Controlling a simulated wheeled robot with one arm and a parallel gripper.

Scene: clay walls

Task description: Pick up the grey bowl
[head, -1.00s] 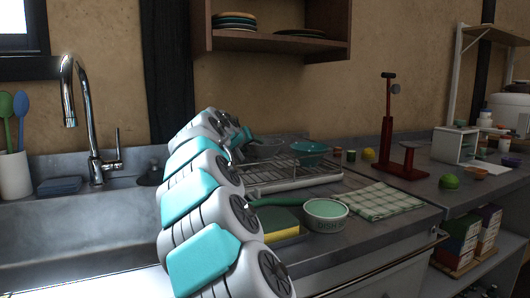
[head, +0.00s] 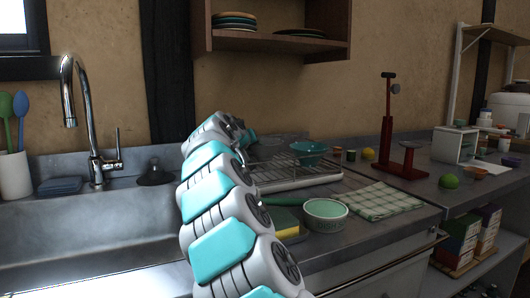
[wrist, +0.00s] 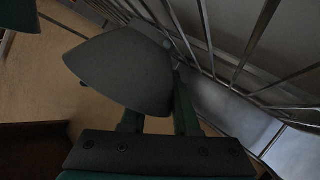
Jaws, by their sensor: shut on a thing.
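The grey bowl (wrist: 120,72) fills the upper left of the wrist view, tilted, with its rim at the fingers. My gripper (wrist: 178,80) is shut on its edge; the exact contact is dark. In the head view the grey bowl (head: 270,150) shows in part behind my arm, at the dish rack. My gripper (head: 250,136) is mostly hidden there by my own arm.
The wire dish rack (head: 295,178) is close beside the bowl; its wires (wrist: 215,45) cross the wrist view. A teal bowl (head: 309,148) stands just right. A tub (head: 325,216), a sponge (head: 286,222) and a checked cloth (head: 380,198) lie in front.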

